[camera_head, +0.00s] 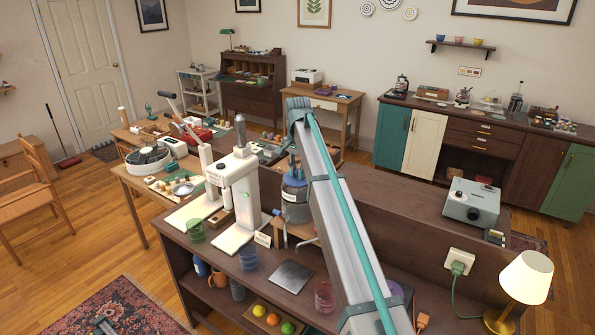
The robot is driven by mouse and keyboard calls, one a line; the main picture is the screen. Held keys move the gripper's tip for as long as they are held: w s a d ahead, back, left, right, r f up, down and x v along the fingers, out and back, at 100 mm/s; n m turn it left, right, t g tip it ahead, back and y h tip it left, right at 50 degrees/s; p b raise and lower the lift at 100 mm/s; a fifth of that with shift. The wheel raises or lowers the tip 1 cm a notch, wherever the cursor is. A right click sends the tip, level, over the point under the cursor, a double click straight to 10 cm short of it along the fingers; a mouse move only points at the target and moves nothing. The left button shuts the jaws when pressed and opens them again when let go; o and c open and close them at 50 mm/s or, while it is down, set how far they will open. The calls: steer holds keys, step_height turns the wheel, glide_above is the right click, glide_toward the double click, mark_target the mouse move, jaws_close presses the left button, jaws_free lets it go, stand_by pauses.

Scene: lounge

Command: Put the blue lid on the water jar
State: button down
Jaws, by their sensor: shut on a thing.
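My arm crosses the view from the lower right up to a joint near the centre. Its far end is largely hidden behind my own link, and I cannot make out my gripper's fingertips or what they hold. A grey rounded body with a dark upper band and a pale label shows just left of the link. I cannot tell whether it is part of my arm or a container. I cannot pick out the blue lid or the water jar for certain. A blue tumbler (248,258) stands on the dark counter (222,262), left of my arm.
A green tumbler (195,230) and white machines (236,195) stand left on the counter. A lamp (527,278) and a plugged socket (460,263) are at the right.

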steer(key=shift+f, duration=0.5)
steer(key=c, duration=0.9)
jaws_free()
steer(key=shift+c, duration=0.2)
steer(key=shift+r, duration=0.15)
steer(key=shift+r+p, duration=1.25)
steer(key=shift+r, duration=1.65)
